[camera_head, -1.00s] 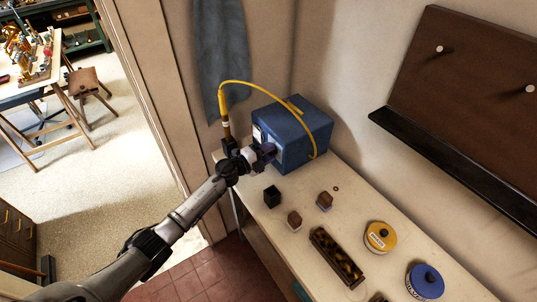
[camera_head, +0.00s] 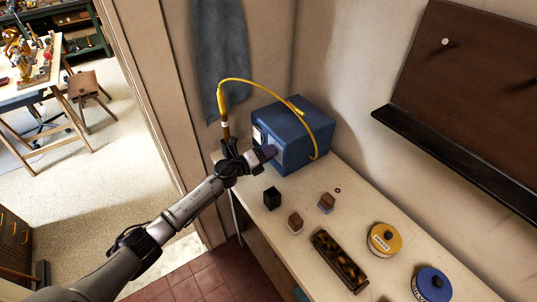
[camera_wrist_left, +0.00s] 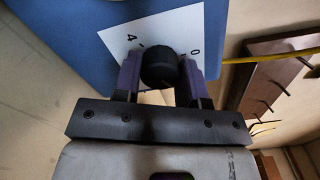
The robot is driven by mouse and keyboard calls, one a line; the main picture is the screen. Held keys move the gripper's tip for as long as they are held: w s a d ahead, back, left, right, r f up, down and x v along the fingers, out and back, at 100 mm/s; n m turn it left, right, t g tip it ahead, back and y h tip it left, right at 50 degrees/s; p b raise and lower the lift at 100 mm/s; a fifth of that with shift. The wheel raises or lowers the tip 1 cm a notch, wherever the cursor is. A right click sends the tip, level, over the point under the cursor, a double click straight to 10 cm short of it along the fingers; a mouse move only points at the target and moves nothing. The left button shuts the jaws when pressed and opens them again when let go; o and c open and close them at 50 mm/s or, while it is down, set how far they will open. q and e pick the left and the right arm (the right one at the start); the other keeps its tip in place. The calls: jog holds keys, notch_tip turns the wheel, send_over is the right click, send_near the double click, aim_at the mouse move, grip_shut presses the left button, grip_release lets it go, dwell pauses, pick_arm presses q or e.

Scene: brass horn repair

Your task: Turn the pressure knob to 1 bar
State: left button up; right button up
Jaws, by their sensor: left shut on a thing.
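The blue box (camera_head: 300,125) stands at the far end of the bench against the wall. In the left wrist view its blue front (camera_wrist_left: 85,30) carries a white scale plate (camera_wrist_left: 170,30) with the marks 4 and 0 showing. The black pressure knob (camera_wrist_left: 160,66) sits on that plate. My left gripper (camera_wrist_left: 160,78) is shut on the knob, one finger on each side; it also shows at the box front in the head view (camera_head: 266,153). The other scale marks and any pointer on the knob cannot be made out. My right gripper is not in view.
A yellow hose (camera_head: 245,82) arches over the box. A grey cloth (camera_head: 221,60) hangs behind.

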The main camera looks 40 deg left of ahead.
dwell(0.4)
pick_arm(q)
jog(key=o, duration=0.9)
jog(key=shift+s, duration=0.1)
jog(key=v, duration=1.3)
jog(key=shift+s+a+p, duration=0.15)
jog(key=shift+s+p, duration=0.15)
jog(key=shift+p, duration=0.05)
